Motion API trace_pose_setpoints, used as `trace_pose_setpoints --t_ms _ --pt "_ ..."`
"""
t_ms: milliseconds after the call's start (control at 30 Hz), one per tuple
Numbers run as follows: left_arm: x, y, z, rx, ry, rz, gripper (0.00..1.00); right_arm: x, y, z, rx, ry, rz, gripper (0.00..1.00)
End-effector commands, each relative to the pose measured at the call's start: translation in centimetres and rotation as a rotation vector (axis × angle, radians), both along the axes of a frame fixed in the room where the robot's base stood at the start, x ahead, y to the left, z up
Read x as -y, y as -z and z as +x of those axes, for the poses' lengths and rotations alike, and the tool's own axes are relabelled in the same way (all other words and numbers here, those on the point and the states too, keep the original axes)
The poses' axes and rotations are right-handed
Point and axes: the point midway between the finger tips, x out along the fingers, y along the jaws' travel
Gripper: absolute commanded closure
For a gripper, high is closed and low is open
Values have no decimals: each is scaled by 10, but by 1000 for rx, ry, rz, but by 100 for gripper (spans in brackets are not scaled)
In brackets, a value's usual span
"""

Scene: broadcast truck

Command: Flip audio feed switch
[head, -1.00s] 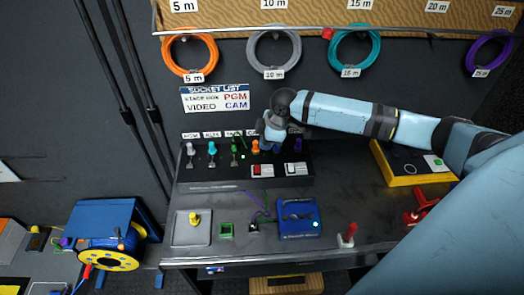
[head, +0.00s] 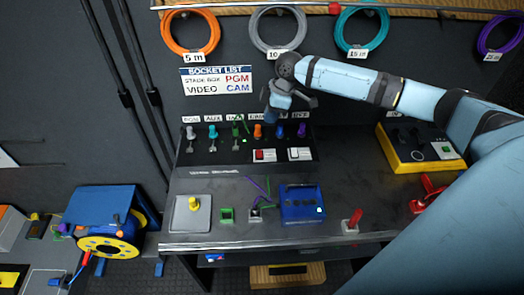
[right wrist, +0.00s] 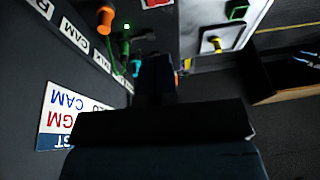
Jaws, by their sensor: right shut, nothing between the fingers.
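A small green light shows beside the green lever. My right gripper (head: 270,115) is shut and empty, pointing down above the row between the orange and blue levers; contact cannot be told. In the right wrist view its dark fingers (right wrist: 155,75) hide part of the panel. The orange lever (right wrist: 105,18) shows nearby.
A red rocker (head: 264,155) and a white rocker (head: 300,154) sit low on the panel. In front are a blue box (head: 302,204) and a grey plate (head: 180,222) with a yellow knob. A yellow box (head: 415,158) stands right. Cable coils (head: 277,32) hang above.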

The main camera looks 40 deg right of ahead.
Motion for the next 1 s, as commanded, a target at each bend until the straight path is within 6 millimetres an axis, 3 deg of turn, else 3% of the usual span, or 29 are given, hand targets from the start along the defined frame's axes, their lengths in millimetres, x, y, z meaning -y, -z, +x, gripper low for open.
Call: trace_pose_setpoints --t_ms 367,800,1000 --pt "-1 -6 1 7 -2 2 57 -3 10 1 -2 0 0 100" --pt "-2 -16 2 7 -3 3 57 -28 93 9 -3 0 2 100" --pt "-3 -20 1 5 -3 3 57 -30 122 6 -2 1 -1 100"
